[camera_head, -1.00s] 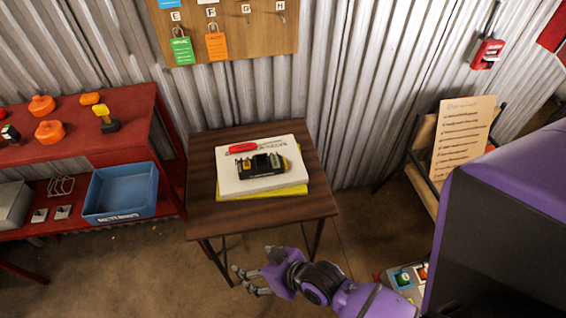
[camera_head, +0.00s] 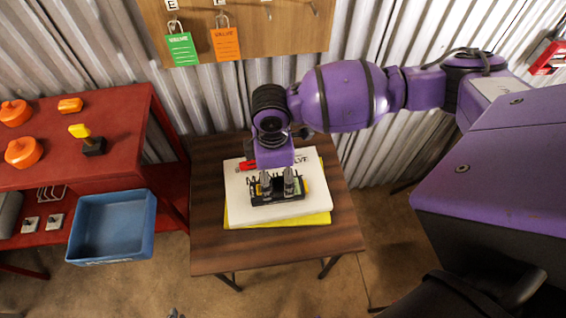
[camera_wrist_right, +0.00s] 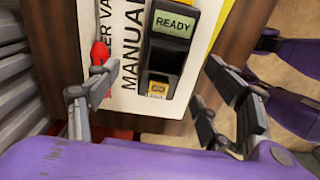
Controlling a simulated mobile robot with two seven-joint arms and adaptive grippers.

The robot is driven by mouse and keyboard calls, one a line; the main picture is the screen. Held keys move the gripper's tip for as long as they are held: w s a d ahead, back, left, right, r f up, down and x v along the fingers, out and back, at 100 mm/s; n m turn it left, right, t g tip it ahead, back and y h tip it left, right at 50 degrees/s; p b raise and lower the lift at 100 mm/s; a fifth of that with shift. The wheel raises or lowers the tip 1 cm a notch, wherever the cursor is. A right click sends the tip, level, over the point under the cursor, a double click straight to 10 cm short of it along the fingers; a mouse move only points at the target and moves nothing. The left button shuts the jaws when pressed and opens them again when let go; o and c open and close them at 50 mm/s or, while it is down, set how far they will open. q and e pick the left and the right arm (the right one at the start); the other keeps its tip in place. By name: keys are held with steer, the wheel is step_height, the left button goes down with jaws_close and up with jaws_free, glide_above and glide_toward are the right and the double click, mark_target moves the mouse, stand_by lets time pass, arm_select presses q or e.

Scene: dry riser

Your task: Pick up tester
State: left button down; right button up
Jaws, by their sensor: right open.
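The tester (camera_head: 262,198) is a dark device lying on a white manual (camera_head: 300,208) on the small wooden table. In the right wrist view the tester (camera_wrist_right: 164,58) shows a lit screen reading "READY" and a yellow patch near its end. My right gripper (camera_head: 279,186) points down over the tester in the head view, its fingers partly covering it. In the wrist view my right gripper (camera_wrist_right: 150,105) is open, with one finger to each side of the tester and gaps between. A small grey tip at the head view's bottom edge may be my left gripper (camera_head: 173,314).
A red screwdriver (camera_wrist_right: 100,56) lies on the manual beside the tester. A yellow folder (camera_head: 325,219) is under the manual. The wooden table (camera_head: 225,255) has bare room in front. A red shelf (camera_head: 125,125) with a blue bin (camera_head: 112,260) stands left, and a corrugated wall rises behind.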

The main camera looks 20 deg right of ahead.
mark_target(272, 185)
steer(key=f, duration=0.4)
steer(key=a+f, duration=0.1)
steer(key=f, duration=0.1)
steer(key=shift+s+f, duration=0.1)
steer(key=shift+f, duration=0.25)
steer(key=shift+s, duration=0.1)
steer(key=c, duration=1.5)
steer(key=shift+o, duration=0.2)
steer(key=shift+r, duration=0.1)
steer(key=shift+r, duration=0.55)
steer(key=s+d+r, duration=0.1)
steer(key=r, duration=0.1)
steer(key=d+r, duration=0.2)
steer(key=r, duration=0.1)
steer(key=s+d+r, duration=0.1)
steer(key=r, duration=0.2)
steer(key=shift+s+d+r+p, duration=0.2)
steer(key=shift+s+d+p, duration=0.1)
steer(key=shift+p, duration=0.1)
steer(key=s+d+r, duration=0.3)
steer(key=s+d, duration=0.2)
steer(key=d, duration=0.2)
steer(key=shift+r, duration=0.15)
